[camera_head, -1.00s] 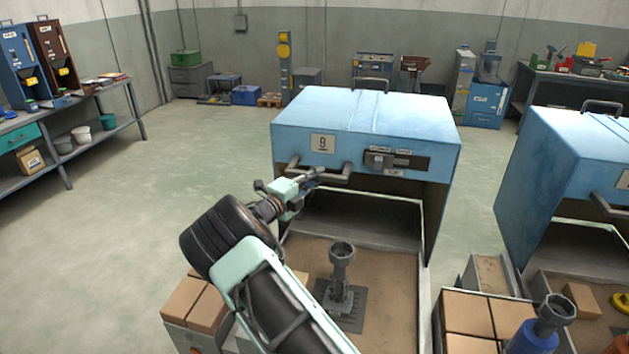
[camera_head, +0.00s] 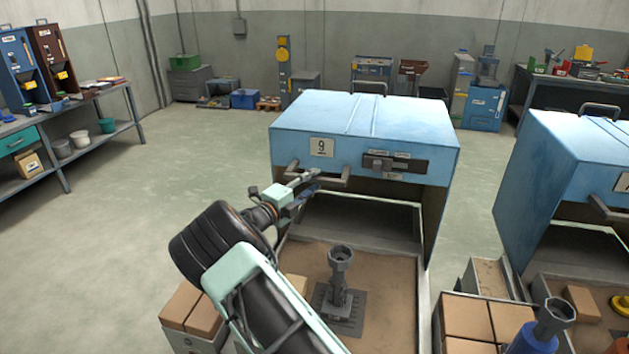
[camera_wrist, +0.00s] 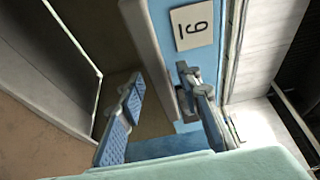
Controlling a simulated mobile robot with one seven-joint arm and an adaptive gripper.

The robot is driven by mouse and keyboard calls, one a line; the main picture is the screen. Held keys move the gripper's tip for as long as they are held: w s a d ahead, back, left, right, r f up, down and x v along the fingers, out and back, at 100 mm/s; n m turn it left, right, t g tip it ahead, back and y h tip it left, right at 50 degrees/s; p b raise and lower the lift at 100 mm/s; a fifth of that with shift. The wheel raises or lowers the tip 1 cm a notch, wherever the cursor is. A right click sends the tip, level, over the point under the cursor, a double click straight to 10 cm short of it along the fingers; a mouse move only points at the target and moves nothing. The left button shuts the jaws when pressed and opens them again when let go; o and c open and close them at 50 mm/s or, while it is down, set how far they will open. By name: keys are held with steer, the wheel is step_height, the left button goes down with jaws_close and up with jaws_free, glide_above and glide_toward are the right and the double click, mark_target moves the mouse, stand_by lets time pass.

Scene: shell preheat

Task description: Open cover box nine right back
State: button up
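Cover box nine (camera_head: 400,115) is a blue hood with a "9" plate, and its plate (camera_wrist: 192,24) shows rotated in the wrist view. The cover is down over a sandy bed, with an open front below it. A grey bar handle (camera_head: 334,182) runs across its front under the plate. My gripper (camera_head: 308,185) is at the left part of this handle. In the wrist view my gripper (camera_wrist: 165,115) has its two blue-padded fingers apart, with the cover's lower front edge between or behind them. I cannot tell whether they touch the handle.
A grey post fixture (camera_head: 340,280) stands on the sandy bed (camera_head: 385,270) in front of the hood. A second blue hood (camera_head: 575,160) stands to the right. Brick stacks (camera_head: 192,310) flank the bed. The floor (camera_head: 180,180) to the left is clear.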

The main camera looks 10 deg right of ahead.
steer(key=v, duration=1)
steer(key=shift+a, duration=0.15)
steer(key=shift+s, duration=0.15)
